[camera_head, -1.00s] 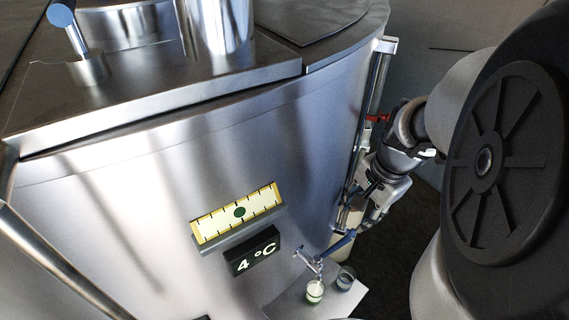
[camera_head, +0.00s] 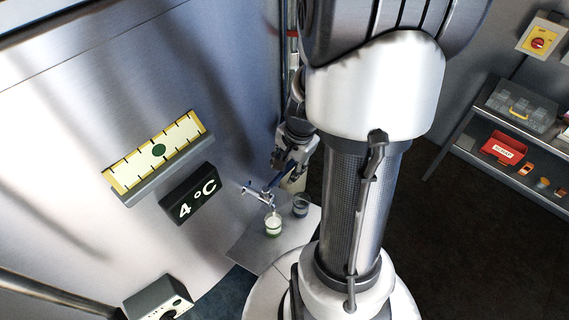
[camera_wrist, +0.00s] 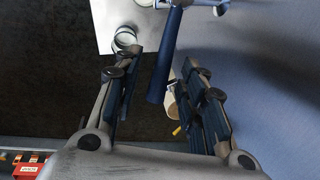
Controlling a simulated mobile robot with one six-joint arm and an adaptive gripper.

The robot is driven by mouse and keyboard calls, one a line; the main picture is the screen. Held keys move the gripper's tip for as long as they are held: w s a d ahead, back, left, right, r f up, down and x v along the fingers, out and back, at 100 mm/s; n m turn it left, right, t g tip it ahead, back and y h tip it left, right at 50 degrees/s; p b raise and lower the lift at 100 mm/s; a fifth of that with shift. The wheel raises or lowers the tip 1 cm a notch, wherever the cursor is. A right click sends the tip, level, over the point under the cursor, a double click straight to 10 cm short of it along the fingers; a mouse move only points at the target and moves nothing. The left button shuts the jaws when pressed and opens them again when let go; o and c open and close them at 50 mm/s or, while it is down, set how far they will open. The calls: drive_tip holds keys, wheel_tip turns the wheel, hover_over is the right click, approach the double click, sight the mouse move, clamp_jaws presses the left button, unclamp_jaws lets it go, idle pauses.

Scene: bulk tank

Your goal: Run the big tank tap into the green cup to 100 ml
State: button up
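The tank tap (camera_head: 262,193) is silver and sticks out low on the tank wall. Its blue lever (camera_wrist: 167,62) lies between my fingers in the wrist view, with a visible gap to the right finger. The green cup (camera_head: 273,226) stands upright under the tap's spout, with white liquid and a green band showing. I cannot read its level or tell whether milk is running. A dark grey cup (camera_head: 300,206) stands beside it, and a cup rim also shows in the wrist view (camera_wrist: 125,38). My gripper (camera_head: 287,168) is open around the lever; it also shows in the wrist view (camera_wrist: 163,88).
Both cups stand on a pale shelf (camera_head: 248,249) against the tank (camera_head: 60,150). A 4 °C display (camera_head: 189,194) and a yellow-framed gauge (camera_head: 158,151) sit on the wall left of the tap. A shelf rack with a red box (camera_head: 503,149) stands at right.

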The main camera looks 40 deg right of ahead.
drive_tip(key=shift+f, duration=0.1)
drive_tip(key=shift+c, duration=0.3)
clamp_jaws()
drive_tip(key=shift+w, duration=0.1)
idle(0.4)
